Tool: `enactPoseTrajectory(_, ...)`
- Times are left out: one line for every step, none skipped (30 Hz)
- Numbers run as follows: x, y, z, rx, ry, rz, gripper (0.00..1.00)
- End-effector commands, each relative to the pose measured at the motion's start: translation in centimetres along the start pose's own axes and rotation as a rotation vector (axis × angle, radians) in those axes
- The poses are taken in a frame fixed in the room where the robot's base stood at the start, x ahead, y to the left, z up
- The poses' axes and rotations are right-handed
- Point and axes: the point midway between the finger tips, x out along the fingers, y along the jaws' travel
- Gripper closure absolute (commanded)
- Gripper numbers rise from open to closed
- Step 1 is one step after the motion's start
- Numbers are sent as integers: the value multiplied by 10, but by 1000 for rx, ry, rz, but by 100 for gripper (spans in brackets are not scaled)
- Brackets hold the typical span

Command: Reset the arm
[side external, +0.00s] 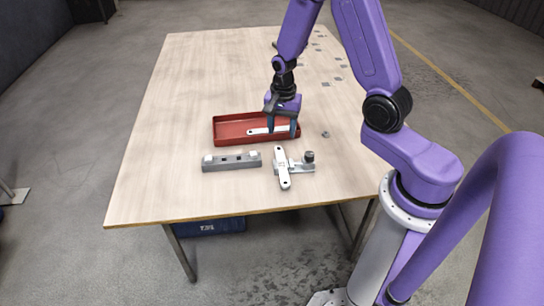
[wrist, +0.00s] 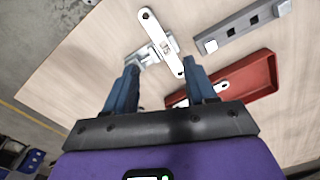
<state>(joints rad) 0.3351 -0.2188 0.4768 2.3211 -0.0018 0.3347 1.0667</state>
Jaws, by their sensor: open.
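My purple gripper (side external: 283,130) is open, its two blue-grey fingers pointing down over the right part of the red tray (side external: 228,120). In the wrist view the fingers (wrist: 160,80) are spread with nothing held between them. A pale flat bracket (side external: 262,131) with holes lies in the tray, partly hidden by a finger. Another pale bracket (side external: 282,170) lies across a small metal fixture (side external: 299,168) in front of the tray; it also shows in the wrist view (wrist: 160,40).
A grey bar (side external: 230,163) with white blocks near its ends lies left of the fixture. A dark knob (side external: 309,156) stands on the fixture. A small grey part (side external: 326,134) lies right of the tray. The table's left side is clear.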

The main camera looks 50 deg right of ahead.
Motion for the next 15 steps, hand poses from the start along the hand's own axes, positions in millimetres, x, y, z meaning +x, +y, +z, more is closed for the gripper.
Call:
enactPoseTrajectory(-8,-3,10,-85,3,-6,44)
enactPoseTrajectory(-13,-4,16,-136,2,-6,44)
enactPoseTrajectory(-18,-5,23,-201,3,-7,44)
enactPoseTrajectory(-22,-6,29,-251,2,-7,44)
enactPoseTrajectory(-26,-6,35,-300,3,-8,44)
enactPoseTrajectory(-31,-5,43,-365,2,-8,44)
enactPoseTrajectory(-35,-5,49,-416,3,-9,44)
enactPoseTrajectory(-39,-4,55,-465,3,-10,44)
enactPoseTrajectory(-44,-3,63,-531,3,-11,44)
enactPoseTrajectory(-48,-2,69,-581,3,-12,44)
enactPoseTrajectory(-52,0,75,-629,2,-11,44)
enactPoseTrajectory(-57,3,83,-695,2,-13,44)
enactPoseTrajectory(-61,5,89,-745,2,-13,44)
enactPoseTrajectory(-64,8,95,-795,3,-14,44)
enactPoseTrajectory(-69,11,102,-861,3,-15,44)
